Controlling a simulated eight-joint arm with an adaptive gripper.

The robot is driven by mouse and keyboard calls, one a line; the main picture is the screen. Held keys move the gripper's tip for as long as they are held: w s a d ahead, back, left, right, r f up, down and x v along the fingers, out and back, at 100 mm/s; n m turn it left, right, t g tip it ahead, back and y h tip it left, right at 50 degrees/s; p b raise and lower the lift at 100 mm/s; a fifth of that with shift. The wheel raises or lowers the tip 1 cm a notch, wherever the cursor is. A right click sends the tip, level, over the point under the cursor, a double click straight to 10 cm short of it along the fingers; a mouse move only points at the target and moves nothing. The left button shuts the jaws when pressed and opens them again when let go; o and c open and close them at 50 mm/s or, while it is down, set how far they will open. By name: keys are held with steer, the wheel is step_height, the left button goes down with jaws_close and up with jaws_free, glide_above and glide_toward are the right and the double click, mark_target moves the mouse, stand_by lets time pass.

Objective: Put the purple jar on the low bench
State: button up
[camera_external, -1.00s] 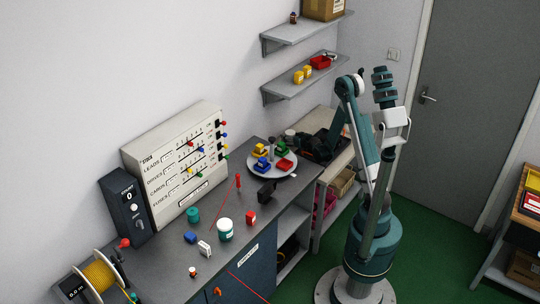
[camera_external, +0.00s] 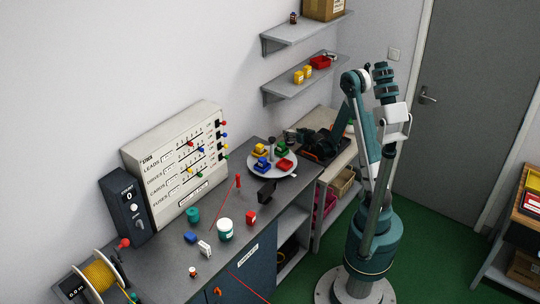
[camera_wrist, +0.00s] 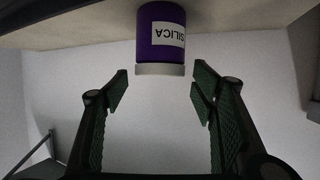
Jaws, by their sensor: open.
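The purple jar (camera_wrist: 160,35) has a white lid and a label reading SILICA. In the wrist view it appears upside down at top centre, its base against a pale surface (camera_wrist: 75,20). My gripper (camera_wrist: 160,85) is open and empty, its green-padded fingers on either side below the jar, with a gap around the lid. No purple of the jar shows there; my arm covers part of that area.
A round tray (camera_external: 257,172) with coloured pieces sits on the grey counter (camera_external: 180,270) close to my gripper. A black block (camera_external: 266,190) stands beside it. Two wall shelves (camera_external: 305,80) are above. A panel with coloured knobs (camera_external: 180,160) leans on the wall.

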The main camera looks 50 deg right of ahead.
steer(key=shift+r+p, duration=0.45)
steer(key=shift+r, duration=1.35)
